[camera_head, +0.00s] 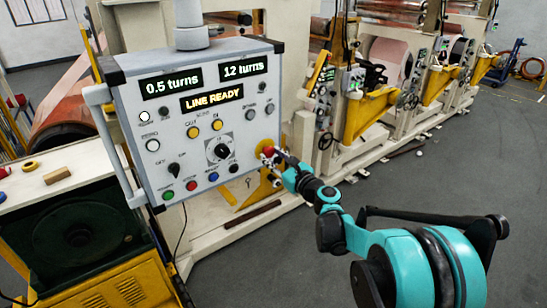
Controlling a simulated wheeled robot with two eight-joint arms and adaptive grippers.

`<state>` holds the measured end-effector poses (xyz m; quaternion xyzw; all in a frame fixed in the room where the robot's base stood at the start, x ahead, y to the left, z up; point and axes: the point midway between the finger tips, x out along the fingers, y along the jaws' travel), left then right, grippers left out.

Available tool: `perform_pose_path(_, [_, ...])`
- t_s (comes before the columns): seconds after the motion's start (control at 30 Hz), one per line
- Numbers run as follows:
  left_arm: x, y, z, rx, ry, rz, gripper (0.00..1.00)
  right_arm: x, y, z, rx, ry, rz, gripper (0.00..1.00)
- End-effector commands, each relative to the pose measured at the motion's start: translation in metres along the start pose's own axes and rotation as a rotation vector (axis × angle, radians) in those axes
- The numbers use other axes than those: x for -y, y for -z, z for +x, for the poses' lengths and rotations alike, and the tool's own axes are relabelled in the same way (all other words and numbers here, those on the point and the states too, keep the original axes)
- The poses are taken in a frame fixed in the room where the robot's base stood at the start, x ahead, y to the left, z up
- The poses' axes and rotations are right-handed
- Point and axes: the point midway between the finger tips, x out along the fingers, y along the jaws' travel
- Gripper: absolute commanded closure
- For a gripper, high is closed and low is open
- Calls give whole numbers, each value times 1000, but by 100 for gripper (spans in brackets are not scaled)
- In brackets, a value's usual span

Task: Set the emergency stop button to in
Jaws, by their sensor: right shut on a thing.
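The emergency stop button (267,149) is a small red knob on a yellow surround at the lower right of the grey control panel (178,134). My right gripper (274,155) is at the button, coming in from the lower right, and is shut on it. The gripper partly covers the button, so I cannot tell how deep it sits. The panel screens read "0.5 turns", "12 turns" and "LINE READY". My left gripper is out of view.
The panel carries several other buttons, including a red one (191,186) and a green one (168,195), and a round dial (218,151). A bench with a wooden block (56,175) stands at the left. Foil machines line the back; grey floor is clear at right.

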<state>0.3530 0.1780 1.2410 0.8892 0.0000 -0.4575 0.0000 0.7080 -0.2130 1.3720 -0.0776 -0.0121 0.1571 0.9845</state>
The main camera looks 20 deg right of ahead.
Motion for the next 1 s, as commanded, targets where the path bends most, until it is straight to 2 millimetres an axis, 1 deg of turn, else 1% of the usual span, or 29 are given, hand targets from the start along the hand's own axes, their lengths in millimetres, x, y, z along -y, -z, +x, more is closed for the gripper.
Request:
perform_pose_path(0.17, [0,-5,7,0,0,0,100,0,1,11,1,0,0,100])
perform_pose_path(0.37, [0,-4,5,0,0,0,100,0,-1,10,1,0,1,100])
perform_pose_path(0.4, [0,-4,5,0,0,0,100,0,-1,10,1,0,1,57])
perform_pose_path(0.43, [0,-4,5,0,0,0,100,0,-1,10,1,0,1,49])
perform_pose_path(0.47, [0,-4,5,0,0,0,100,0,-1,10,1,0,1,44])
perform_pose_path(0.8, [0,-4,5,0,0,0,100,0,-1,8,0,1,0,44])
perform_pose_path(0.87, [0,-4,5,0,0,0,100,0,0,2,0,2,0,44])
perform_pose_path(0.97, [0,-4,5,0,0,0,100,1,0,-13,0,3,0,44])
perform_pose_path(1.0, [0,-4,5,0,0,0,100,0,0,-22,0,3,0,44])
